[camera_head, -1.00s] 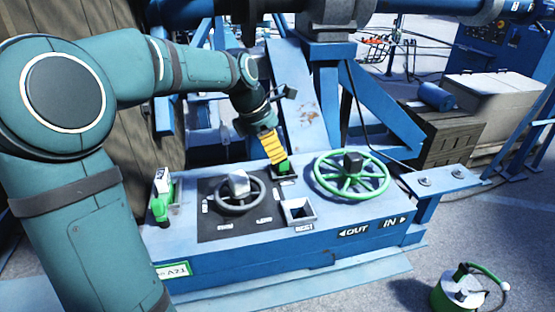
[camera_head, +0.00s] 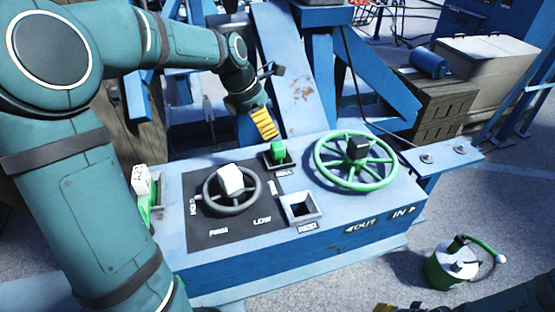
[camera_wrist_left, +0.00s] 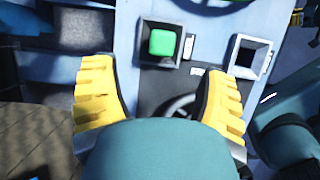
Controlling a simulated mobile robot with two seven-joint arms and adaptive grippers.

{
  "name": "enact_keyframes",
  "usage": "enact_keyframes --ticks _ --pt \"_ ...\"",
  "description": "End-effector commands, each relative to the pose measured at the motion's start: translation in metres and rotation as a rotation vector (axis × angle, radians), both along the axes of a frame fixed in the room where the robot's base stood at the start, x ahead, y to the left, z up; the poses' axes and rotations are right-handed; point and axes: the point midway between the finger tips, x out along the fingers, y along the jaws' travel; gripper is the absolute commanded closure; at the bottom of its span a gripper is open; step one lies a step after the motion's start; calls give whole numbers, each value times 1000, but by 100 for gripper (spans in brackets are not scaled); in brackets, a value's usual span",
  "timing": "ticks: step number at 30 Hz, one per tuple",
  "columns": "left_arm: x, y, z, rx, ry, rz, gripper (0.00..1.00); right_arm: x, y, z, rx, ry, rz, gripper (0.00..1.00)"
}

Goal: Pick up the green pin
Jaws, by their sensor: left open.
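The green pin (camera_head: 278,151) stands in a dark square socket at the back of the blue control box. Its square green top also shows in the left wrist view (camera_wrist_left: 162,43), ahead of and between my finger lines. My left gripper (camera_head: 263,123) has yellow fingers and is just behind and above the pin in the head view, apart from it. In the left wrist view my left gripper (camera_wrist_left: 162,72) is open and empty, its fingers wide apart. Of my right gripper only a small yellow and dark part (camera_head: 385,307) shows at the bottom edge.
An empty square socket marked REST (camera_head: 300,207) is in front of the pin. A grey handwheel (camera_head: 231,185) is to the left and a green handwheel (camera_head: 356,160) to the right. A green-and-white object (camera_head: 143,188) is at the box's left end. A green can (camera_head: 452,265) stands on the ground.

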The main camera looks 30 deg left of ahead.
Motion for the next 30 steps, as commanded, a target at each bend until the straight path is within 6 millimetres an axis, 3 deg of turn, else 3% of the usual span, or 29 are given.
enact_keyframes --ticks 3,11,21,30 --pt "5 -5 -20 0 3 0 27 0 0 -4 0 0 1 53" --pt "10 -10 -36 1 1 0 27 0 1 -6 -1 1 1 53" --pt "19 -23 -77 0 2 1 27 -2 1 -12 0 6 5 53" --pt "21 -25 -80 1 -1 0 27 -3 1 -12 1 6 6 53"
